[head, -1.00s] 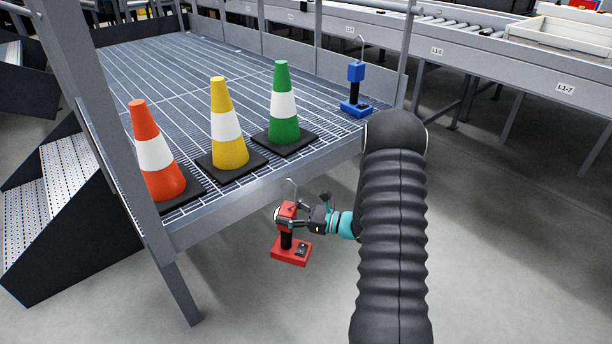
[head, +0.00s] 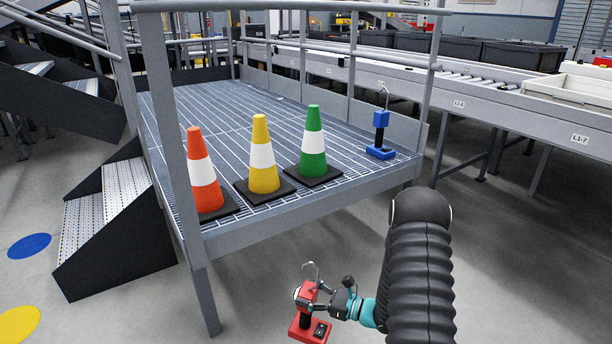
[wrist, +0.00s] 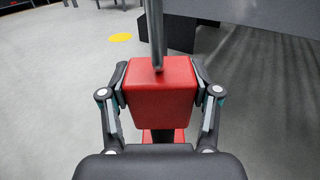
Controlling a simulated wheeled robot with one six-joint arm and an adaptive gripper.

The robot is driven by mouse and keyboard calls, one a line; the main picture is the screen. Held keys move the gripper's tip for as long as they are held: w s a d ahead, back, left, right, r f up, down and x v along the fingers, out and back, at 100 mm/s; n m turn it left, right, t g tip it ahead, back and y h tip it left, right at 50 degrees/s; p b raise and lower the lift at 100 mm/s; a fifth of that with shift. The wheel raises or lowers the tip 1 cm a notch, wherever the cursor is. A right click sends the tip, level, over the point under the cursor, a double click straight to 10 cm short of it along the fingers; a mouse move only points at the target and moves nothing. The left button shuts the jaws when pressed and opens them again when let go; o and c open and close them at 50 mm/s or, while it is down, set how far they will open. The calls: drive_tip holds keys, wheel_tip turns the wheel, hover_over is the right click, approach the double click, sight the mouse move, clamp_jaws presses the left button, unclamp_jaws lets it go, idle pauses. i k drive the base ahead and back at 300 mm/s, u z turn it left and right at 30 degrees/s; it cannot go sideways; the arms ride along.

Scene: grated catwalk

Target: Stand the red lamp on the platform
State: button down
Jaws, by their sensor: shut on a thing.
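The red lamp (head: 301,329) is upright in my gripper (head: 318,292), with its hook on top and its base below. My gripper is shut on the lamp's red head (wrist: 160,88), one finger on each side in the wrist view. The lamp hangs in the air in front of the platform and lower than its deck. The platform (head: 290,215) is a raised metal grating with a front edge beam and railings. The lamp's lower base is partly hidden in the wrist view.
On the platform stand an orange cone (head: 203,172), a yellow cone (head: 262,158), a green cone (head: 313,145) and a blue lamp (head: 381,133). Bare grating lies between the green cone and blue lamp, and behind the cones. Steps (head: 110,215) stand left; a conveyor (head: 500,110) runs right.

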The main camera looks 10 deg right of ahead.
sight(349, 159)
drive_tip(key=z, duration=1.5)
drive_tip(key=i, duration=1.05)
drive_tip(key=u, duration=2)
